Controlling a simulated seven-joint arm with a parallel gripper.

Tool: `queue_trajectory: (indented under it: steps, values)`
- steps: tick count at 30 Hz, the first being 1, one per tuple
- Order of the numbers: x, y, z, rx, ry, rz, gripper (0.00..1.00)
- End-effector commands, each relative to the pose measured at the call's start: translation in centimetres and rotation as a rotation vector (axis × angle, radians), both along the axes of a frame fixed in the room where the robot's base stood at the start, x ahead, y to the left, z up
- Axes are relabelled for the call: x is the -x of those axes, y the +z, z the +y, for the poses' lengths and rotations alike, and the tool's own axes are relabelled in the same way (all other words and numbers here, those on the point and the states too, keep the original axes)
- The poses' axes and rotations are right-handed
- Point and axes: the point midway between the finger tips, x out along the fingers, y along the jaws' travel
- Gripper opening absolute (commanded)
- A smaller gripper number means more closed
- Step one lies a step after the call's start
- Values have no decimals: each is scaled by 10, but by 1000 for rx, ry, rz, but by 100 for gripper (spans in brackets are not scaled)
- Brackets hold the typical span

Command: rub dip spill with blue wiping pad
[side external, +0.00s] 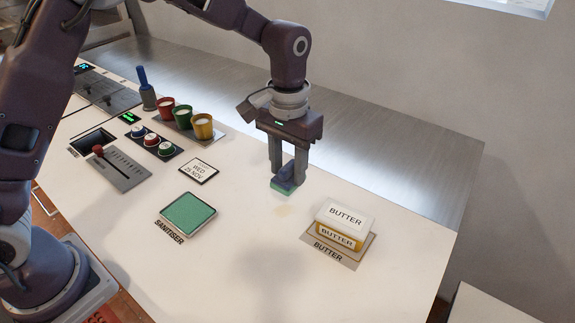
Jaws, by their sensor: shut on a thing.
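My gripper (288,165) is shut on the blue wiping pad (286,182), gripping its blue handle from above. The pad has a green-blue base and is at or just above the white counter; I cannot tell whether it touches. The dip spill (283,211) is a faint pale yellow patch on the white counter. It lies just in front of the pad, slightly apart from the pad's near edge in this view.
A butter dish (343,220) stands on a mat to the right. A green sanitiser tray (189,214) is at the left. A date card (198,171), coloured cups (203,127) and a slider panel (122,168) lie further left. The counter (255,245) in front of the spill is clear.

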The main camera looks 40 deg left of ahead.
Motion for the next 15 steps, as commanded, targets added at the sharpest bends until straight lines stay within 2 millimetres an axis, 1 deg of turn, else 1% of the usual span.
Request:
queue_trajectory:
  steps: [15]
  values:
    - [0,-47,0,0,0,1,1]
